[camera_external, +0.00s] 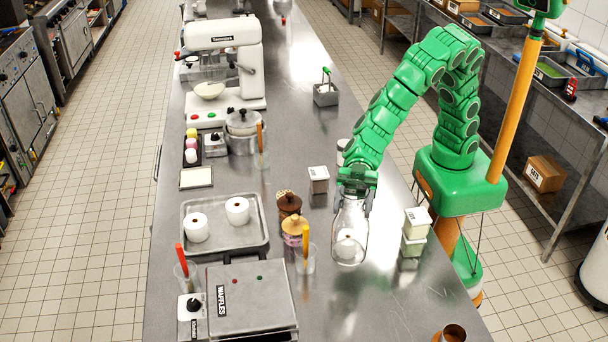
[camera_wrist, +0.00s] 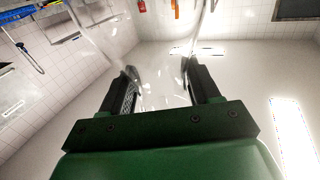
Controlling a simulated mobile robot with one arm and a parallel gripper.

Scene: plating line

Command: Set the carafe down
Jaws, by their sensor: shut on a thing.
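The carafe (camera_external: 350,220) is clear glass and stands roughly upright at the right side of the steel counter (camera_external: 330,310) in the external view. My gripper (camera_external: 355,194) is shut on the upper part of the carafe. In the wrist view the two dark fingers of my gripper (camera_wrist: 162,82) lie on either side of clear glass, which shows only as faint edges and glints. I cannot tell whether the carafe's base touches the counter. A white round object with a dark centre shows through the lower glass.
Two stacked labelled containers (camera_external: 415,228) stand close to the right of the carafe. A small labelled box (camera_external: 318,180) stands behind left. Jars with brown and tan tops (camera_external: 294,226) and a cup with an orange-handled tool (camera_external: 305,258) are to the left. The counter in front is mostly clear, with a copper-coloured cup (camera_external: 453,334).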

